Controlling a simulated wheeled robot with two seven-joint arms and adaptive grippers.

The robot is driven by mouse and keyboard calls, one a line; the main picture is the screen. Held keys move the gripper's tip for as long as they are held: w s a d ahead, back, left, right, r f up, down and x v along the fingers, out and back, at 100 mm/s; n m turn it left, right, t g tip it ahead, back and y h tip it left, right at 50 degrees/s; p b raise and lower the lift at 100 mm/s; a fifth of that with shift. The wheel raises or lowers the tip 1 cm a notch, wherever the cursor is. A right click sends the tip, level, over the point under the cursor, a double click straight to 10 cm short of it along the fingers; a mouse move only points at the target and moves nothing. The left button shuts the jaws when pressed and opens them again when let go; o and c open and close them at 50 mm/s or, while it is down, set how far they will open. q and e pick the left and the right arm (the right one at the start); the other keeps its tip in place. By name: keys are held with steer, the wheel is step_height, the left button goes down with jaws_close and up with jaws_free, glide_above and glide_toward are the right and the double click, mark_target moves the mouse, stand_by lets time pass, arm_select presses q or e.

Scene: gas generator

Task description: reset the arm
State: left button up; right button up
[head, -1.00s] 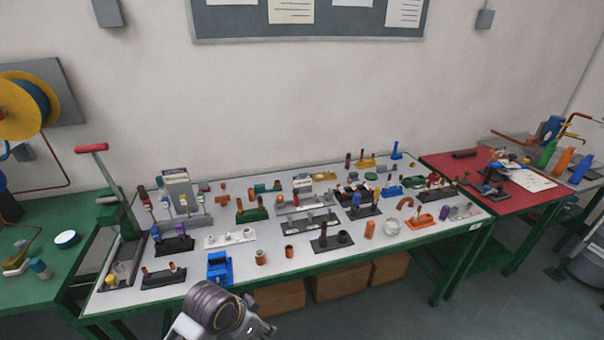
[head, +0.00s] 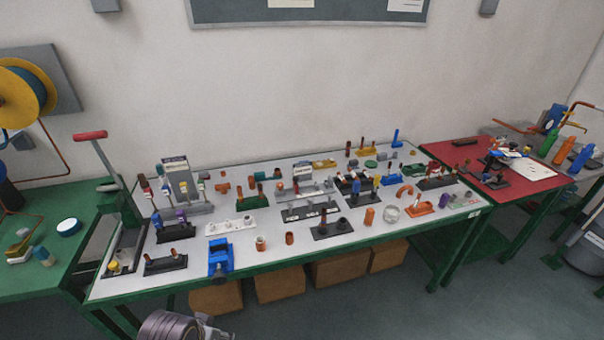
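One of my arms (head: 178,326) shows only as a grey rounded link at the bottom edge, left of centre. Its gripper is out of the picture, and my other arm does not show at all. The link is in front of the long white-topped table (head: 330,250) and apart from it in the picture. I cannot tell which of my arms it is.
The white-topped table holds many small parts, a blue vise-like block (head: 220,257) near its front edge and a red-handled lever press (head: 105,165) at its left end. A red-topped table (head: 450,155) stands right, a green bench (head: 60,255) left. Cardboard boxes (head: 280,284) sit underneath.

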arm_select(q)
steer(key=s+f+g, duration=0.1)
steer(key=s+f, duration=0.2)
steer(key=f, duration=3.1)
steer(key=s+a+f, duration=0.2)
steer(key=s+f, duration=0.7)
steer(key=s, duration=0.2)
steer(key=s+a+f+g, duration=0.1)
steer(key=s+a+f, duration=0.1)
steer(key=s+f, duration=0.8)
steer(key=shift+s+a+g, duration=0.3)
steer(key=shift+s+a, duration=0.05)
steer(key=shift+s, duration=0.4)
